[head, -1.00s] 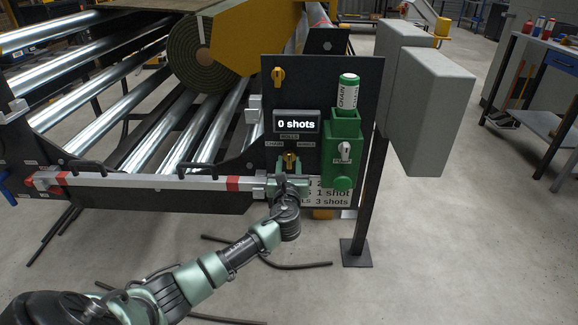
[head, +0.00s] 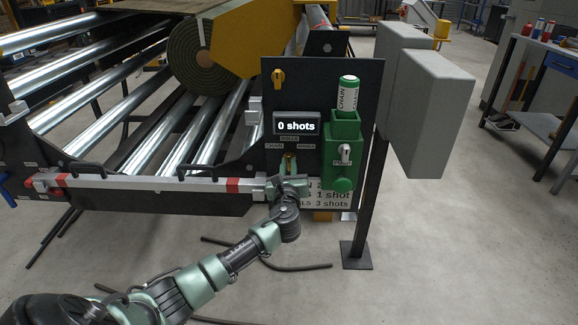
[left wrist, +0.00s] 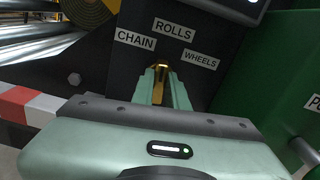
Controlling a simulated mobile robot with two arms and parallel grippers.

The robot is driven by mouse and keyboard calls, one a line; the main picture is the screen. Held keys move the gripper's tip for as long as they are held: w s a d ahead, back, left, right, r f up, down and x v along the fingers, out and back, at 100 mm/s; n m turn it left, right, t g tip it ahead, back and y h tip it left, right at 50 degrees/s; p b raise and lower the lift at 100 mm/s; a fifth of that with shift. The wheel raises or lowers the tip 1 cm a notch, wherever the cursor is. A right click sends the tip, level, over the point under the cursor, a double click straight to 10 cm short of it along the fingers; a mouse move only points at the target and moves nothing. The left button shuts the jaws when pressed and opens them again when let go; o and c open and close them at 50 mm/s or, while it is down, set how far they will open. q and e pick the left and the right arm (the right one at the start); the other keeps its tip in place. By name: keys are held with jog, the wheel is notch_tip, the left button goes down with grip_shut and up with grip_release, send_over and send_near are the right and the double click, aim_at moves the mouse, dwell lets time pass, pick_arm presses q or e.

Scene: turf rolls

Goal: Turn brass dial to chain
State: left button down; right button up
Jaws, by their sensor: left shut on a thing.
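The brass dial (head: 290,157) is low on the dark control panel (head: 300,80), under the display reading "0 shots". In the left wrist view the dial (left wrist: 158,86) stands between the two fingers of my left gripper (left wrist: 160,88), which is shut on it. The CHAIN label (left wrist: 135,40) is up and left of the dial, the ROLLS label (left wrist: 173,30) above and the WHEELS label (left wrist: 200,60) to the right. The labels look tilted clockwise in this view, so the gripper is rolled toward the CHAIN side. The dial's exact pointing is mostly hidden by the fingers.
A green dispenser (head: 342,133) with a white cartridge marked CHAIN (head: 348,93) stands right of the dial. A red-and-white rail (head: 150,181) runs left of my gripper. Grey boxes (head: 432,110) stand to the right.

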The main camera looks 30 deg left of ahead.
pick_arm(q)
jog(key=shift+f+n, duration=0.1)
jog(key=shift+n, duration=1.1)
jog(key=shift+n+b, duration=0.35)
jog(key=shift+n, duration=0.45)
jog(key=shift+s+a+n+b, duration=0.1)
jog(key=shift+n+b, duration=0.4)
jog(key=shift+n, duration=1.3)
pick_arm(e)
jog(key=w+v, duration=0.1)
jog(key=v, duration=0.5)
jog(key=shift+w+r, duration=0.2)
jog(key=shift+w, duration=0.4)
pick_arm(q)
jog(key=c, duration=1.4)
grip_release()
